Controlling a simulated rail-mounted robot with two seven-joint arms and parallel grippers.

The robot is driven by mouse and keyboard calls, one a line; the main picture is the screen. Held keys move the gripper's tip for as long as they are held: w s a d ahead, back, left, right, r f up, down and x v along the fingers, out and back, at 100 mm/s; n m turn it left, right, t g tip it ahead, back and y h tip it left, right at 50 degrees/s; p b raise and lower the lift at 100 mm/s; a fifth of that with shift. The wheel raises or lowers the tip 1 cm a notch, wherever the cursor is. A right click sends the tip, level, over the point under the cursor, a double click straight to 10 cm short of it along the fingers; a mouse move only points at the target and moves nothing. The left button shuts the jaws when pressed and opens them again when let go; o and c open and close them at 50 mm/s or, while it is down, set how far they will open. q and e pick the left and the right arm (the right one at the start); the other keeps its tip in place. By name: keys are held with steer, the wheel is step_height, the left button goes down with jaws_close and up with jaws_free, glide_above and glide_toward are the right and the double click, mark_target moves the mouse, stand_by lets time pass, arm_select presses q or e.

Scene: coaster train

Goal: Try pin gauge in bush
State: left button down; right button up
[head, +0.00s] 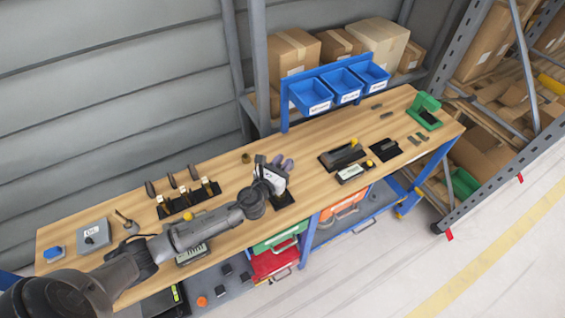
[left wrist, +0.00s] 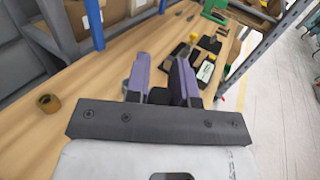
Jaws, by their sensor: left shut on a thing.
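A brass-coloured ring, which looks like the bush (head: 246,157), stands on the wooden bench. It also shows in the left wrist view (left wrist: 48,103), left of my fingers, with its hole facing up. My left gripper (head: 282,163) is above the middle of the bench, to the right of the bush and apart from it. In the left wrist view its purple fingers (left wrist: 161,82) are shut on a dark thing (left wrist: 160,96), mostly hidden by the gripper body. I cannot tell for sure that it is the pin gauge. My right gripper is not in view.
A black base (head: 284,200) is below my left gripper. A rack (head: 190,207) with several upright tools stands left. Black fixtures (head: 342,158) and a green device (head: 426,111) are right. Blue bins (head: 310,97) hang behind. Bare wood surrounds the bush.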

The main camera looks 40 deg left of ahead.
arm_select(q)
step_height(320, 180, down, 4)
steer(key=b, duration=0.3)
steer(key=shift+f+b, duration=0.25)
steer(key=shift+b, duration=0.1)
stand_by(0.3)
steer(key=shift+f, duration=0.15)
stand_by(0.9)
stand_by(0.4)
steer(key=shift+f, duration=0.4)
stand_by(0.4)
steer(key=shift+f+b, duration=0.6)
steer(key=shift+b, duration=0.05)
stand_by(0.4)
steer(key=shift+f, duration=0.3)
